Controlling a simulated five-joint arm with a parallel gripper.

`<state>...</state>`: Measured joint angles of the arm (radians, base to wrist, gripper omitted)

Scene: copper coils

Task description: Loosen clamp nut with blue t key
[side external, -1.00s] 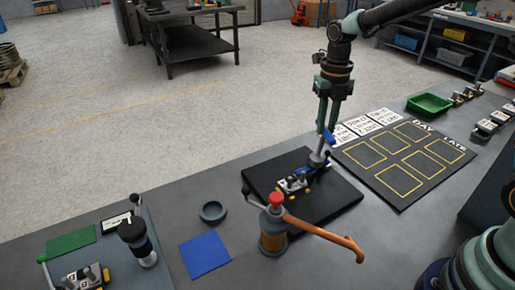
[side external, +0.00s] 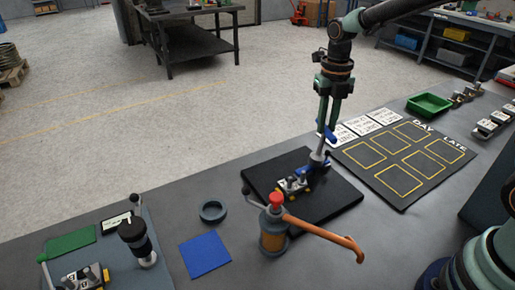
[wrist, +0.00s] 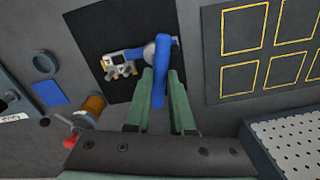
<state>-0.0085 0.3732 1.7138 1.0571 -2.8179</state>
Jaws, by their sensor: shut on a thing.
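The blue T key (side external: 327,133) stands roughly upright, its grey shaft running down to the clamp block. My gripper (side external: 327,118) is shut on its blue handle from above. In the wrist view the blue handle (wrist: 163,62) shows between my green fingertips (wrist: 161,78). The clamp block (side external: 293,184), with pale, blue and yellow parts, sits on the black mat (side external: 340,196). It also shows in the wrist view (wrist: 122,62). The clamp nut cannot be made out; the key's foot hides that spot, so I cannot tell whether the key is seated on it.
An orange-handled pump-like device (side external: 273,230) stands close in front of the mat. A grey ring (side external: 212,203) and a blue square (side external: 205,254) lie to the left. A yellow-outlined board (side external: 388,180) and a green tray (side external: 429,100) are to the right.

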